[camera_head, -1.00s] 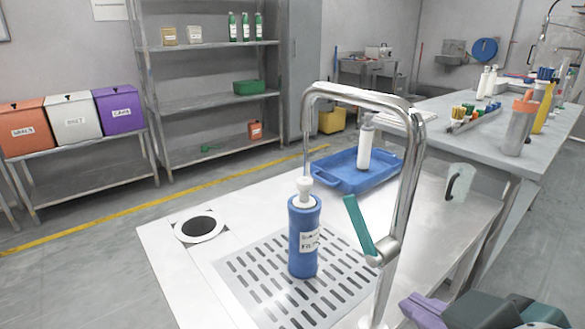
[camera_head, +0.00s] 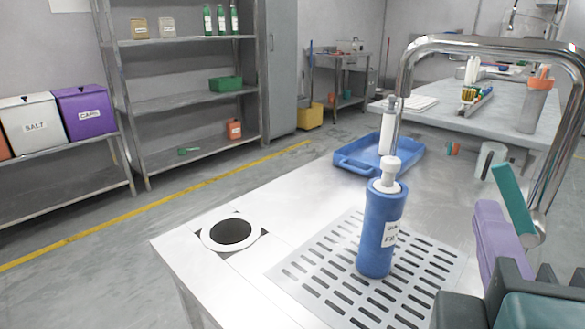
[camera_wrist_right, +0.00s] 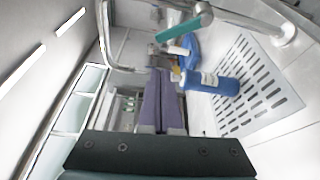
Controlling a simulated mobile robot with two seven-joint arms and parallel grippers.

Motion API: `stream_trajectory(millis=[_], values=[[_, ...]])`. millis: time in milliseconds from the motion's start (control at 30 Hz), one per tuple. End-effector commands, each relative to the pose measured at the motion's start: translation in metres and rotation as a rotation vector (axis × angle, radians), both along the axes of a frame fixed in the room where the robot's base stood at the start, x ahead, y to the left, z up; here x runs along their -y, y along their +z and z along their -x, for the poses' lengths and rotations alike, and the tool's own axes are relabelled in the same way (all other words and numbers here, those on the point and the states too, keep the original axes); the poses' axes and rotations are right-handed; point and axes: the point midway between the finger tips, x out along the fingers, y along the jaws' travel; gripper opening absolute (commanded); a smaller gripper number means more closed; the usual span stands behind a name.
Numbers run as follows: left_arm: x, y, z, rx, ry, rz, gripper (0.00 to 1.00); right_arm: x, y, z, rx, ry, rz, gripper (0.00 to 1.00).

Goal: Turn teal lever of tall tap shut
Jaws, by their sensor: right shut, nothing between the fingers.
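The tall chrome tap (camera_head: 490,45) arches over the steel counter, with its spout above a blue bottle (camera_head: 381,236). Its teal lever (camera_head: 514,200) is tilted up and to the left from the pivot low on the tap's upright. In the right wrist view the teal lever (camera_wrist_right: 177,29) shows near the top, beyond the fingertips. My right gripper (camera_head: 488,215) is shut and empty, its purple fingers just left of the lever. A gap between them cannot be judged in the head view. In the wrist view the shut fingers (camera_wrist_right: 160,78) point towards the tap. My left gripper is out of view.
The blue bottle with a white top stands on the slotted drain grate (camera_head: 310,280). A blue tray (camera_head: 350,168) with a white bottle (camera_head: 387,125) lies behind. A round hole (camera_head: 232,232) is at the counter's left. The counter between is clear.

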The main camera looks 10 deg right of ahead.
Motion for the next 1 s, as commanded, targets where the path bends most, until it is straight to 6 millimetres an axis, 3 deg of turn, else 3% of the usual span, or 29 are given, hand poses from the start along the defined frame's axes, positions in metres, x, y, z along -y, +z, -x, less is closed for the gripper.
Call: stream_trajectory(millis=[500, 733, 1000], values=[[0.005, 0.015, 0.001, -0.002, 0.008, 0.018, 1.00, 0.049, -0.001, -0.081, 0.002, -0.004, -0.001, 0.00], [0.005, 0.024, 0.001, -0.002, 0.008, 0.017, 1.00, 0.068, 0.001, -0.058, -0.004, -0.004, -0.003, 0.00], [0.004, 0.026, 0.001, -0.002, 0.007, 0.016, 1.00, 0.075, 0.002, -0.050, -0.002, -0.004, -0.004, 0.00]])
